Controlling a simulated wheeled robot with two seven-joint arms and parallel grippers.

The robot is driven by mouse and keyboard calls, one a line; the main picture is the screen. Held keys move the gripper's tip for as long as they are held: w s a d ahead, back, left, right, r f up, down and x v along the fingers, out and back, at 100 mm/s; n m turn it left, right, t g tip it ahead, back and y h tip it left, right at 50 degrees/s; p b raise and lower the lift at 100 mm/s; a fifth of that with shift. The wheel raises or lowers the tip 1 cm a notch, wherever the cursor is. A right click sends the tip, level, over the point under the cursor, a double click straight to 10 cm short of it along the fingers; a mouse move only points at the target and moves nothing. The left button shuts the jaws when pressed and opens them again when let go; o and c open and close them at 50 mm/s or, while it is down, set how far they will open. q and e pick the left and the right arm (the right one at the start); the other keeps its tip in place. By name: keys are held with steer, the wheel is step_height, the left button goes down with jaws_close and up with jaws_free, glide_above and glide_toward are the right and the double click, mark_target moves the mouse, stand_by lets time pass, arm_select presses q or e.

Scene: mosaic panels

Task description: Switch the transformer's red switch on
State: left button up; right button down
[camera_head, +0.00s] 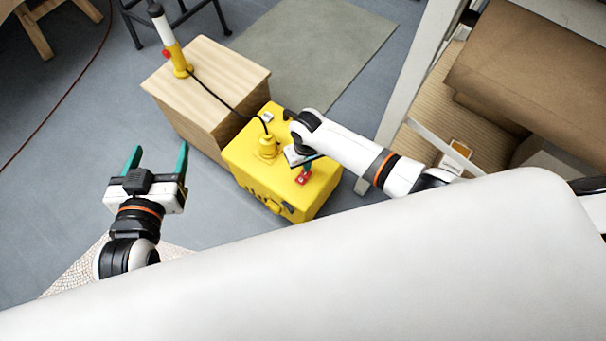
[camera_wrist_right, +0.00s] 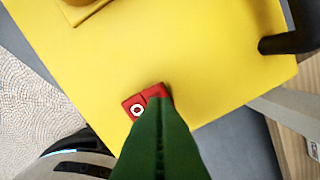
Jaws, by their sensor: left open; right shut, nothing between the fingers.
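The yellow transformer (camera_head: 252,178) stands on the floor in the middle of the head view, and its top fills much of the right wrist view (camera_wrist_right: 210,60). Its red switch (camera_head: 303,176) is near the right front of the top. In the right wrist view the red switch (camera_wrist_right: 136,106) shows a white ring mark, and the green fingers partly cover it. My right gripper (camera_head: 307,168) is shut and empty, with its fingertips at the switch; I cannot tell whether they touch it. My left gripper (camera_head: 158,158) is open and empty, left of the transformer above the floor.
A wooden box (camera_head: 205,85) stands behind the transformer, with a yellow and white lamp (camera_head: 172,45) on it. A black cable (camera_head: 225,92) runs from the lamp to a plug on the transformer. Shelving with cardboard boxes (camera_head: 530,65) is at the right.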

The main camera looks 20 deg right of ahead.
arm_select(q)
steer(key=shift+w+d+r+t+h+b, duration=0.2)
steer(key=shift+r+t, duration=0.2)
steer(key=shift+r, duration=0.15)
steer(key=shift+w+d+r+t+h+b, duration=0.1)
steer(key=shift+w+r+t, duration=0.05)
steer(key=shift+r+t, duration=0.3)
arm_select(e)
steer(key=shift+f, duration=0.6)
stand_by(0.5)
